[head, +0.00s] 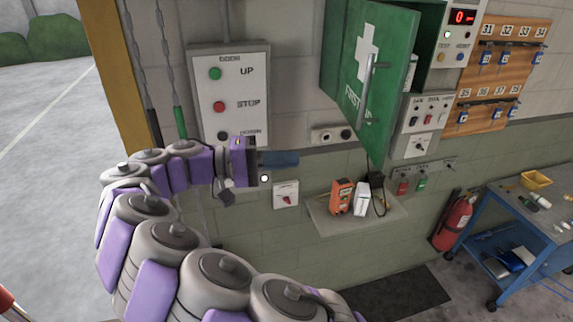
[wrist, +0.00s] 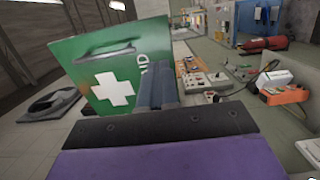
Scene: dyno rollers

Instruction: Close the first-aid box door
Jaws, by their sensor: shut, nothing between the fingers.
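The first-aid box is green and hangs on the wall in the upper middle of the head view. Its door (head: 378,85) stands open, swung out from the cabinet (head: 428,40), and bears a white cross and a vertical bar handle (head: 367,88). My gripper (head: 296,158) is shut and empty, lower left of the door and apart from it in the head view. In the wrist view the door (wrist: 112,75) shows beyond my gripper's fingers (wrist: 157,80), which hide part of its right side. The handle (wrist: 105,51) shows near the door's top there.
A door control panel (head: 230,95) is on the wall behind my arm. A small shelf (head: 355,220) with an orange meter (head: 341,196) sits below the door. A key board (head: 508,75), a fire extinguisher (head: 454,221) and a blue cart (head: 520,235) stand to the right.

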